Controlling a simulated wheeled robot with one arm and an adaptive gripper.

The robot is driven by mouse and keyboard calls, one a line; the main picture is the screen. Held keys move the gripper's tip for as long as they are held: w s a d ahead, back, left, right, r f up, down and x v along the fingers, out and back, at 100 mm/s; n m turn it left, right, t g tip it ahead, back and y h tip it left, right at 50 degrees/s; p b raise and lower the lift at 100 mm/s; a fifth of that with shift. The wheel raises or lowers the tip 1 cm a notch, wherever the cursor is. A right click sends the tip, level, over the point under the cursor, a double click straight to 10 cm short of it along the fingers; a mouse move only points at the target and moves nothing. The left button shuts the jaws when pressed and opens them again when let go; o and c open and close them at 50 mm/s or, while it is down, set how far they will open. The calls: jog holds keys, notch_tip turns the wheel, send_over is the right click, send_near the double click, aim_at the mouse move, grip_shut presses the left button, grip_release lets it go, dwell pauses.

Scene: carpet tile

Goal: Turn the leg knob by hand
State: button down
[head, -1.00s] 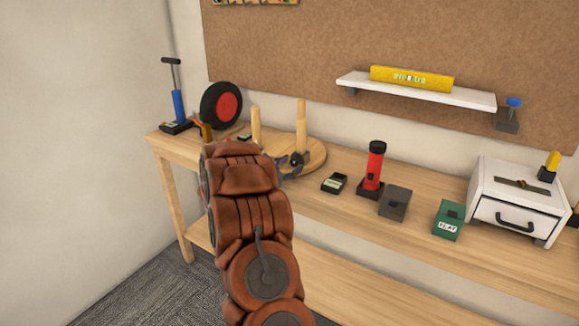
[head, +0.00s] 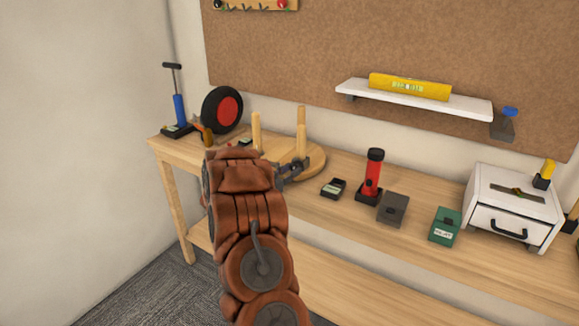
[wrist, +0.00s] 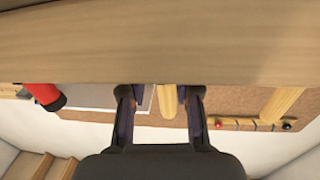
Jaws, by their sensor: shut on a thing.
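Wooden legs stand upright on a round wooden disc (head: 316,165) on the bench: a left leg (head: 256,134), a back leg (head: 302,114) and a front right leg (head: 300,140). My gripper (head: 297,168) is low beside the front right leg, partly behind my arm. The wrist view is upside down. There my gripper (wrist: 160,94) has a finger on each side, with a leg (wrist: 167,102) showing between them. A broad wooden band crosses the top and hides the fingertips, so the contact on the leg is not clear. No separate knob can be made out.
A black wheel with a red hub (head: 222,109) and a blue pump (head: 179,110) stand behind left. A dark box (head: 333,188), a red flashlight (head: 373,174), a grey box (head: 393,208), a green box (head: 445,226) and a white drawer unit (head: 515,205) stand to the right.

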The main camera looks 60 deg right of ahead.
jog(key=shift+n+p, duration=0.3)
jog(key=shift+n, duration=0.2)
jog(key=c, duration=0.8)
grip_release()
jog(key=a, duration=0.8)
jog(key=w+a, duration=0.1)
jog(key=a, duration=0.3)
jog(key=shift+f, duration=0.2)
